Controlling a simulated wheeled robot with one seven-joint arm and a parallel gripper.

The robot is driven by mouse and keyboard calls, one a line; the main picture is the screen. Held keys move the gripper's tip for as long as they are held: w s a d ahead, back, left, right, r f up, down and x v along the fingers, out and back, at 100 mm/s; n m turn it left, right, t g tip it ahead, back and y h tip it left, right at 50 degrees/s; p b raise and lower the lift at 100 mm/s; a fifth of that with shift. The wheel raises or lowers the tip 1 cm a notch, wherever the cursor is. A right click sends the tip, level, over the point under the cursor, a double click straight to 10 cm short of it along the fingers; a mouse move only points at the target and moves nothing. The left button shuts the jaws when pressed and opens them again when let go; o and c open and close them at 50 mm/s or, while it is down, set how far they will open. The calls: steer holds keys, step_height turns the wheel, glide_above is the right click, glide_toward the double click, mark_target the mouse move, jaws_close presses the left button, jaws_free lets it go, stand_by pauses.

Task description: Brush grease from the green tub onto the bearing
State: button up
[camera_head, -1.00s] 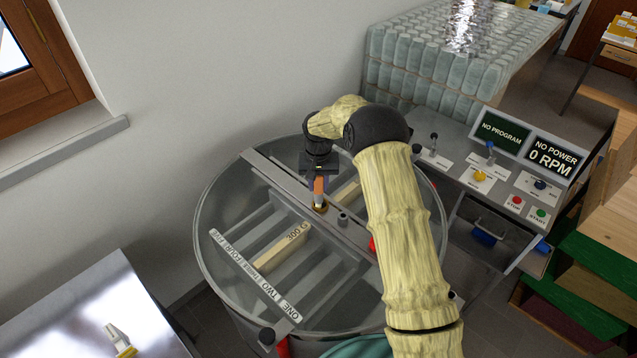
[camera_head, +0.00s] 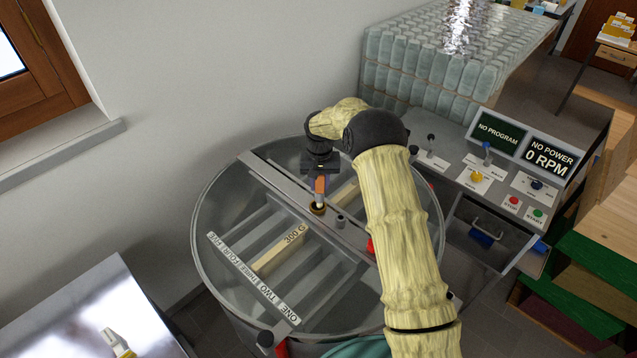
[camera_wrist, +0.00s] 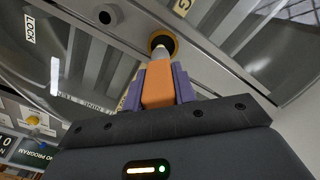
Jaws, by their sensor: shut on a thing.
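My gripper (camera_head: 320,184) is shut on the orange handle of a brush (camera_wrist: 157,84), and points down over the crossbar of the round tank. The brush's pale tip meets the brass-ringed bearing (camera_head: 317,209) on the crossbar. In the wrist view the bearing (camera_wrist: 162,42) is a gold ring with a dark centre, right at the brush tip. I cannot tell whether the bristles press on it or are inside it. The bristles are mostly hidden, and grease on them cannot be made out. No green tub can be made out in these views.
The round clear-lidded tank (camera_head: 215,285) has a crossbar (camera_head: 270,174) and a 300 G bar (camera_head: 278,250). A control panel (camera_head: 480,178) with levers and buttons stands at right. A metal table (camera_head: 75,310) at lower left holds a white and yellow item (camera_head: 115,340).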

steer(key=shift+s+a, duration=0.3)
steer(key=shift+r, duration=0.1)
stand_by(0.5)
steer(key=shift+r+p, duration=2.55)
steer(key=shift+r, duration=1.9)
